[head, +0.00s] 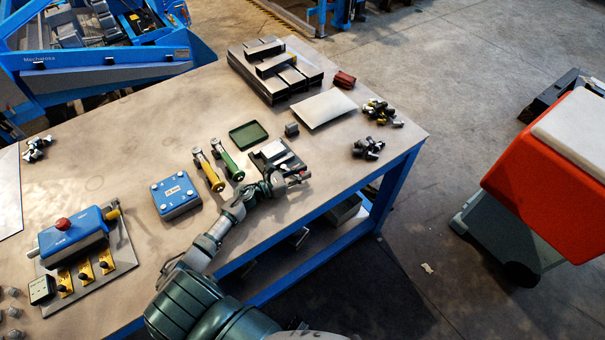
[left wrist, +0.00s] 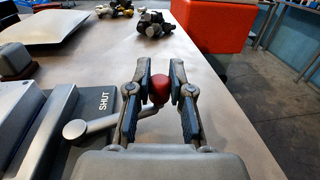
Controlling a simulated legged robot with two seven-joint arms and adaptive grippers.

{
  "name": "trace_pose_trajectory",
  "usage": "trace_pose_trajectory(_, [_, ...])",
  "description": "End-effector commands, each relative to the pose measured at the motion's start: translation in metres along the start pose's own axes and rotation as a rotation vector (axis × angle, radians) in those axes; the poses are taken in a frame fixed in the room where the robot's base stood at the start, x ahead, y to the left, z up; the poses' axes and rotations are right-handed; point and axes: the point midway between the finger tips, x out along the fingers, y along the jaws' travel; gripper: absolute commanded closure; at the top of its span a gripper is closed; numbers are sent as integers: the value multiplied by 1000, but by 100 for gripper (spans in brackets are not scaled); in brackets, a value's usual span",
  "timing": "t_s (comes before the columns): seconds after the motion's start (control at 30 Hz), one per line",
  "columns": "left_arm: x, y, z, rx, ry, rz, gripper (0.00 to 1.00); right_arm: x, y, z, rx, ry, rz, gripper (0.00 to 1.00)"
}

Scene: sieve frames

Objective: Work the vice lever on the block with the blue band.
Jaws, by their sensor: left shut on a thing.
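The vice (head: 276,154), a grey metal block on a dark base, sits near the table's right front edge. In the left wrist view its grey body (left wrist: 25,115) is at the left, beside a dark plate marked SHUT (left wrist: 98,103). A metal lever (left wrist: 98,126) runs from a round pivot to a red knob (left wrist: 159,88). My left gripper (head: 298,178) is at the vice's near right side; in the left wrist view its fingers (left wrist: 160,86) are shut on the red knob. I cannot make out a blue band. My right gripper is not in view.
Yellow and green cylinders (head: 209,171) and a blue box (head: 176,196) stand left of the vice. A green tray (head: 248,135), small grey block (head: 291,129) and pale plate (head: 323,109) lie behind it. Loose dark fittings (head: 368,148) lie to its right, near the table edge.

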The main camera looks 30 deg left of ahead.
Motion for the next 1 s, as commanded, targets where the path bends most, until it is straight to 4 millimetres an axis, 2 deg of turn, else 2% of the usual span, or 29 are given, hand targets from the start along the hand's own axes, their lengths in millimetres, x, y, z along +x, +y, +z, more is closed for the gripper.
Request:
trace_pose_trajectory(0.1, [-1,-1,-5,-3,9,1,100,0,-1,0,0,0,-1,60])
trace_pose_trajectory(0.13, [-1,-1,-5,-3,9,2,75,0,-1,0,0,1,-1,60])
trace_pose_trajectory(0.2, [-1,-1,-5,-2,8,2,57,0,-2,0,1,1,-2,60])
trace_pose_trajectory(0.23, [-1,0,-4,-2,7,2,53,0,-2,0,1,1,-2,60])
trace_pose_trajectory(0.5, [-1,0,-2,-1,4,2,53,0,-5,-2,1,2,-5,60])
trace_pose_trajectory(0.63, [-10,0,-2,-1,5,2,53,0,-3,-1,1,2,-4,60])
trace_pose_trajectory(0.77, [-33,0,-4,-2,7,3,53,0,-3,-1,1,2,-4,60])
trace_pose_trajectory(1.0, [-87,1,-5,-4,7,3,53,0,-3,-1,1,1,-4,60])
